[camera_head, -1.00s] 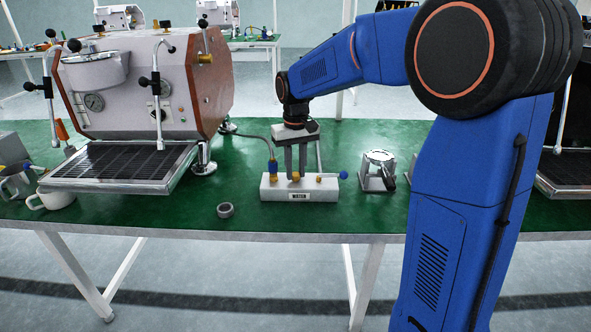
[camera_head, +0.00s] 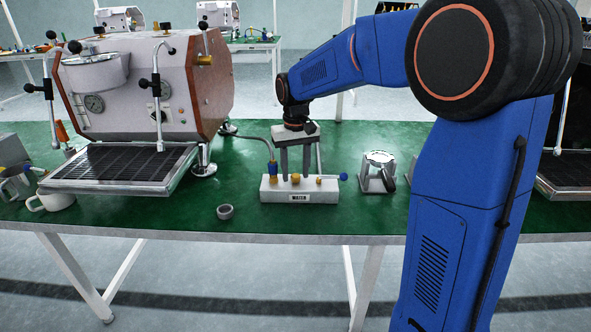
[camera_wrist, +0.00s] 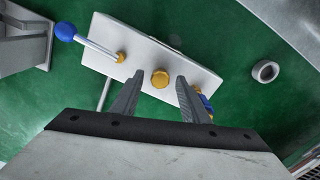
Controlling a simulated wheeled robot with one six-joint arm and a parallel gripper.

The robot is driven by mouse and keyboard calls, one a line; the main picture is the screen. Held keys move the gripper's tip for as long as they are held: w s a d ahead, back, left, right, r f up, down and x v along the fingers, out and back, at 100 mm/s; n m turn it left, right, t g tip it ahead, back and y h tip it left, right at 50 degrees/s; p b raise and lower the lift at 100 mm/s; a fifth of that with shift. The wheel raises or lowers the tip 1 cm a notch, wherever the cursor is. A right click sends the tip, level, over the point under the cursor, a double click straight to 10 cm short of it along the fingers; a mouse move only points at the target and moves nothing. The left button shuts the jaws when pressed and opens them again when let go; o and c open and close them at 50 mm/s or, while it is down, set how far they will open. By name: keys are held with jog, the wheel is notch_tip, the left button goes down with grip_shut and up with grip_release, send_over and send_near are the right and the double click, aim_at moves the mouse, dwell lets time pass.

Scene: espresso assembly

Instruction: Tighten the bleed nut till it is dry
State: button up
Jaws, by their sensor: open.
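The bleed nut (camera_wrist: 160,78) is a brass hexagon on top of a pale block (camera_wrist: 192,62), near its middle. In the head view the block (camera_head: 268,195) sits on the green table with a small label on its front, and the brass nut (camera_head: 295,178) shows below my fingers. My gripper (camera_head: 295,174) points down over the block. In the wrist view my gripper (camera_wrist: 158,88) is open, with one finger on each side of the nut and a gap to each. I cannot tell the fingertips' height against the nut. No liquid is discernible.
A blue-knobbed lever (camera_head: 342,177) sticks out at the block's right end, and a hose with a blue-and-brass fitting (camera_head: 272,170) joins its left. A grey ring (camera_head: 225,211) lies in front. A metal stand (camera_head: 378,172) is right; the espresso machine (camera_head: 130,95) is left.

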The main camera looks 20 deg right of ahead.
aim_at(296, 175)
jog(key=shift+r, duration=0.1)
notch_tip(296, 175, up, 17)
dwell(0.6)
jog(key=shift+r, duration=0.1)
jog(key=s+d+f+t, duration=0.1)
jog(key=s+f, duration=0.4)
jog(key=s, duration=0.6)
jog(key=s+d+f+t, duration=0.2)
jog(key=s+f, duration=0.4)
jog(key=s, duration=0.5)
jog(key=s+d+f+t, duration=0.1)
jog(key=s+d+f, duration=0.3)
jog(key=s, duration=0.7)
jog(key=shift+s+f+t, duration=0.3)
jog(key=shift+f+t, duration=0.1)
jog(key=shift+f, duration=0.45)
